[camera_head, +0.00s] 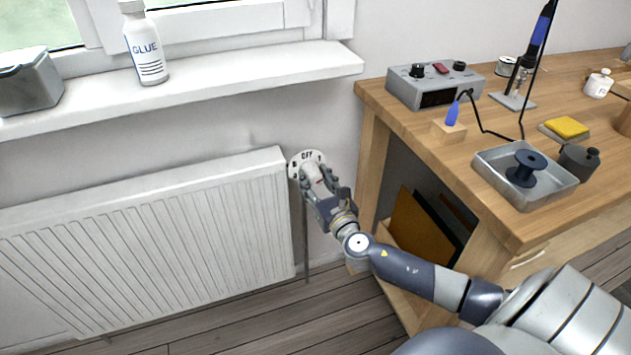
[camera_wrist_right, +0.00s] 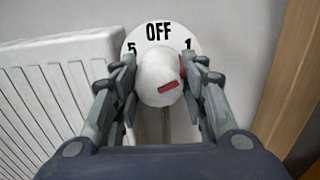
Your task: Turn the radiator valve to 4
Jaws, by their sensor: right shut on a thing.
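The radiator valve is a white knob (camera_wrist_right: 150,70) on a round white dial plate (camera_wrist_right: 183,40) on the wall at the radiator's right end. The plate reads OFF at the top, 5 at the left and 1 at the right; its lower numbers are hidden. A red mark (camera_wrist_right: 168,88) shows on the knob's face, right of its middle; I cannot tell which number it points to. In the head view the plate (camera_head: 293,163) shows behind my right gripper (camera_head: 312,178), whose fingers are shut on the knob from both sides. My left gripper is not in view.
The white radiator (camera_head: 150,235) is left of the valve, under a sill (camera_head: 190,82) with a glue bottle (camera_head: 146,45) and a grey box (camera_head: 28,85). The wooden workbench (camera_head: 440,150) is close on the right, holding a control unit (camera_head: 430,88) and a metal tray (camera_head: 555,190).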

